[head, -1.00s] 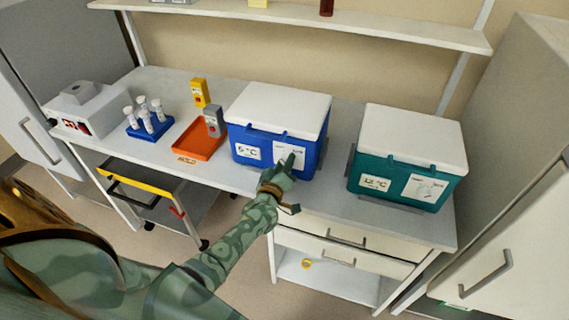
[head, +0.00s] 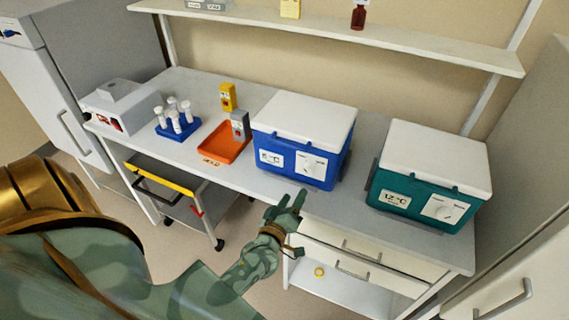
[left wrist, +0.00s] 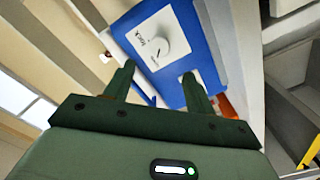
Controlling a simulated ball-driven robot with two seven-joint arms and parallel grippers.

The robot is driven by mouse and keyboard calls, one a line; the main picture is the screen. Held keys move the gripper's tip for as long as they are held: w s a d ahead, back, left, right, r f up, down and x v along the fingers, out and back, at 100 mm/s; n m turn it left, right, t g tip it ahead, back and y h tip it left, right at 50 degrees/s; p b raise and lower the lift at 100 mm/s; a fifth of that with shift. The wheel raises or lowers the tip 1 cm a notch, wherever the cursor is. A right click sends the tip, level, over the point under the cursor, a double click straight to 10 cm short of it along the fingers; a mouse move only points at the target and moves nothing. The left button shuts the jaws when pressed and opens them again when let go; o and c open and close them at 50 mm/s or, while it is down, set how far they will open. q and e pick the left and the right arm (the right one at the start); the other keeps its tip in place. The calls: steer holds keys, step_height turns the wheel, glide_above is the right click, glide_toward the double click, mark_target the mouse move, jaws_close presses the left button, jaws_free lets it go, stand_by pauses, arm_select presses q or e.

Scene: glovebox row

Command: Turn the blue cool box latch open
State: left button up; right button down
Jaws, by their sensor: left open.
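The blue cool box (head: 268,143) stands on the bench with its white lid (head: 305,115) closed. Its front carries a "5 °C" label and a white plate with a round white latch knob (head: 311,168). In the left wrist view, the knob (left wrist: 160,48) lies ahead, between and beyond the fingertips, on the blue front (left wrist: 190,30). Small lettering beside it is hard to read. My left gripper (head: 291,199) is open and empty, in front of and below the latch, apart from it. It also shows in the left wrist view (left wrist: 159,74). My right gripper is not in view.
A teal cool box (head: 410,195) marked "12 °C" stands to the right, with a similar knob. An orange tray (head: 222,148), a blue tube rack (head: 178,131) and a white device (head: 122,103) stand to the left. Drawers (head: 350,245) lie below the bench edge.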

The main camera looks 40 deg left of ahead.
arm_select(q)
steer(key=v, duration=0.5)
steer(key=shift+s, duration=0.3)
steer(key=s+d+f+m+g+h+b, duration=0.1)
steer(key=s+d+f+m+g+h, duration=0.15)
steer(key=f, duration=0.45)
steer(key=s+d+f+m+g+h, duration=0.1)
steer(key=s+d+f+m+g, duration=0.2)
steer(key=f, duration=0.4)
steer(key=s+d+f+m+g+h+b, duration=0.1)
steer(key=s+f+m+g, duration=0.15)
steer(key=s+f, duration=0.4)
steer(key=s+a+f+m+g+b, duration=0.2)
steer(key=s+f+m+g+b, duration=0.5)
steer(key=s+f, duration=1.4)
steer(key=s+g, duration=0.1)
steer(key=s, duration=0.3)
steer(key=shift+f+m+g, duration=0.25)
steer(key=shift+m+g, duration=0.05)
steer(key=shift+d, duration=0.1)
